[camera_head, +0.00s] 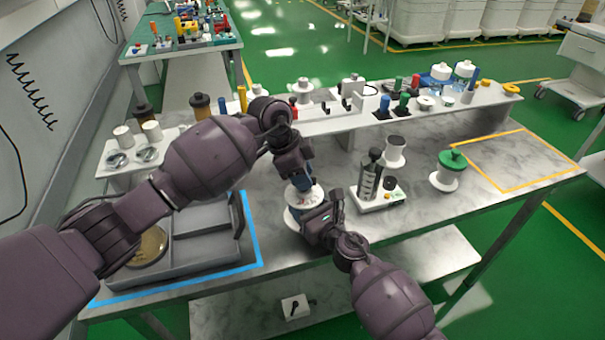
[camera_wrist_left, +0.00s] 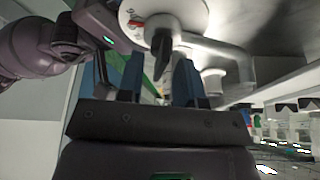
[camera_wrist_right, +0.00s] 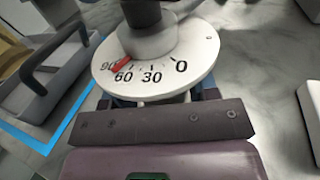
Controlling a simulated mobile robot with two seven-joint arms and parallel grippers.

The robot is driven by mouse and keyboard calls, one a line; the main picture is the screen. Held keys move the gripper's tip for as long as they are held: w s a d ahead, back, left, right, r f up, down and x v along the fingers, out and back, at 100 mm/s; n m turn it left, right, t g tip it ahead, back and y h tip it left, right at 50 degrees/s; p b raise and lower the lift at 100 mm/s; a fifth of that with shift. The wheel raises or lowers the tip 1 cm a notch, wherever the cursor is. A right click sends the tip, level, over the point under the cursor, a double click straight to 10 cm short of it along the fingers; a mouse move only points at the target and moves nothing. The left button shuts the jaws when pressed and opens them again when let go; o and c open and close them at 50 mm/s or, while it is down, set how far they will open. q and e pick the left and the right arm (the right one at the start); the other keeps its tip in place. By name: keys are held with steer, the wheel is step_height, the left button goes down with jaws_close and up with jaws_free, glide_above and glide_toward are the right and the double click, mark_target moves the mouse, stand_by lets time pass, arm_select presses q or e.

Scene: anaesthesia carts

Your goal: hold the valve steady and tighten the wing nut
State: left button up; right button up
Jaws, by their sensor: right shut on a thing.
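The valve (camera_head: 301,196) is a white body with a round dial (camera_wrist_right: 185,62) marked 0, 30, 60 and 90. Its red pointer (camera_wrist_right: 122,64) lies between 60 and 90. A black wing nut (camera_wrist_left: 164,52) shows in the left wrist view, between my left fingers with gaps on both sides. My left gripper (camera_head: 303,182) is open around it, over the valve. My right gripper (camera_head: 308,222) is shut on the valve below the dial, from the near side. The dial hides most of the right fingertips, and my grippers hide much of the valve in the head view.
A grey tray (camera_head: 185,262) stands left in a blue outline. A black bottle (camera_head: 369,178) and a green-topped white spool (camera_head: 447,170) stand to the right. A raised white shelf (camera_head: 340,122) with pegs and bottles runs behind. An orange outlined area (camera_head: 530,160) at right is clear.

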arm_select(q)
steer(key=shift+c, duration=0.5)
jaws_close()
